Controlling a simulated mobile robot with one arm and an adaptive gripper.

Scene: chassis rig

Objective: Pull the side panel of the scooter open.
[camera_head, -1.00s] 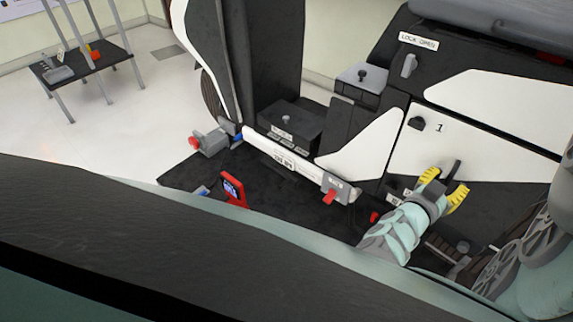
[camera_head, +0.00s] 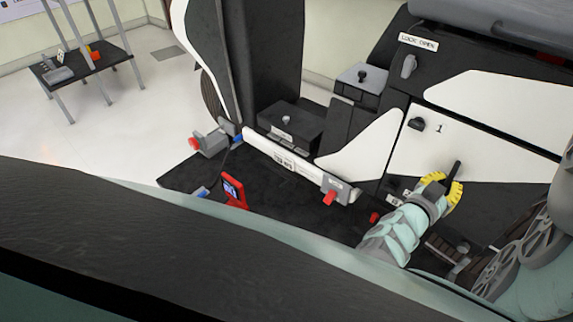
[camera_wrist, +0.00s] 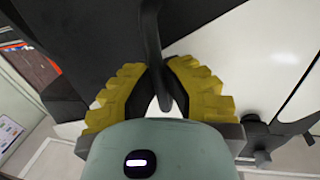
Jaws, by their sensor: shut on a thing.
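The scooter's side panel (camera_head: 490,160) is white over black and stands upright at the right of the head view, marked "1" with a black knob (camera_head: 416,124) at its upper left. A dark upright handle (camera_head: 456,170) sticks out from the panel; it also shows in the wrist view (camera_wrist: 151,45). My gripper (camera_head: 450,188) has yellow ribbed fingers and is shut on the handle. In the wrist view the yellow fingers (camera_wrist: 157,85) sit on both sides of the handle. The panel looks flush with the body around it.
A grey latch under the "LOCK OPEN" label (camera_head: 418,42) sits above the panel. Left of it are a white rail (camera_head: 285,160) with a red-tipped clamp (camera_head: 330,196) and a red handheld device (camera_head: 233,190). A small table (camera_head: 80,68) stands at the far left on clear floor.

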